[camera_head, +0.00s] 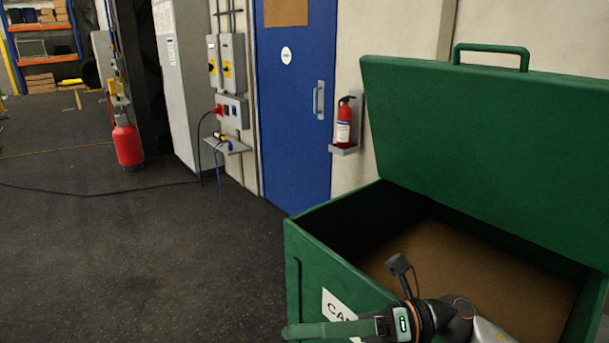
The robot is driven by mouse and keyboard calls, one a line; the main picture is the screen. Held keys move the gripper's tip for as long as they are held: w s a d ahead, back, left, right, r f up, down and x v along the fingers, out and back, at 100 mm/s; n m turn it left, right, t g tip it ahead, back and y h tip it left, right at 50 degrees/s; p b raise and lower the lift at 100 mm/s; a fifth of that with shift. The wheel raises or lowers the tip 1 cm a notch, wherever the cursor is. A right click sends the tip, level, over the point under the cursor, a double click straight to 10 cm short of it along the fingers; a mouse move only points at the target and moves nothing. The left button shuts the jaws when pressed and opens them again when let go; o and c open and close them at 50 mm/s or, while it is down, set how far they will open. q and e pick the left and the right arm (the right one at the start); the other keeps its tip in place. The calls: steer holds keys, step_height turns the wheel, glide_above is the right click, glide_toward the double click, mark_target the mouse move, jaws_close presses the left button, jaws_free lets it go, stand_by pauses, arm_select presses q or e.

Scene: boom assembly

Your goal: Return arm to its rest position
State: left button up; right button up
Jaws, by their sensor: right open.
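My right arm (462,318) comes in from the bottom right, over the front part of a green box. My right gripper (384,325) is at the bottom of the view, at the box's front edge. It is open and points left, beside a green bar (325,331) in front of the box. I cannot tell whether they touch. The fingers are small and partly hidden. My left gripper is not in view.
The green box (310,250) stands open, its lid (480,150) raised and its brown floor bare. A blue door (295,110), a fire extinguisher (344,124) and a red cylinder (127,145) stand behind.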

steer(key=w+d+f+m+t+h, duration=0.4)
steer(key=f+m+t, duration=0.5)
steer(key=m, duration=0.6)
steer(key=w+d+f+m+t+h, duration=0.35)
steer(key=f+m+t, duration=0.25)
steer(key=m+t, duration=0.7)
steer(key=s+d+f+m+g+h, duration=0.3)
steer(key=s+f+m, duration=0.2)
steer(key=f, duration=0.3)
steer(key=s+d+f+m+g+h, duration=0.2)
steer(key=s+f+m, duration=0.3)
steer(key=f, duration=0.3)
steer(key=s+d+f+m+g+h, duration=0.3)
steer(key=s+f+m+g+h, duration=0.1)
steer(key=s+f, duration=0.3)
steer(key=shift+s+d+f+m+g, duration=0.15)
steer(key=shift+d+f+m+g, duration=0.2)
steer(key=shift+f+m+g, duration=0.2)
steer(key=shift+r, duration=0.15)
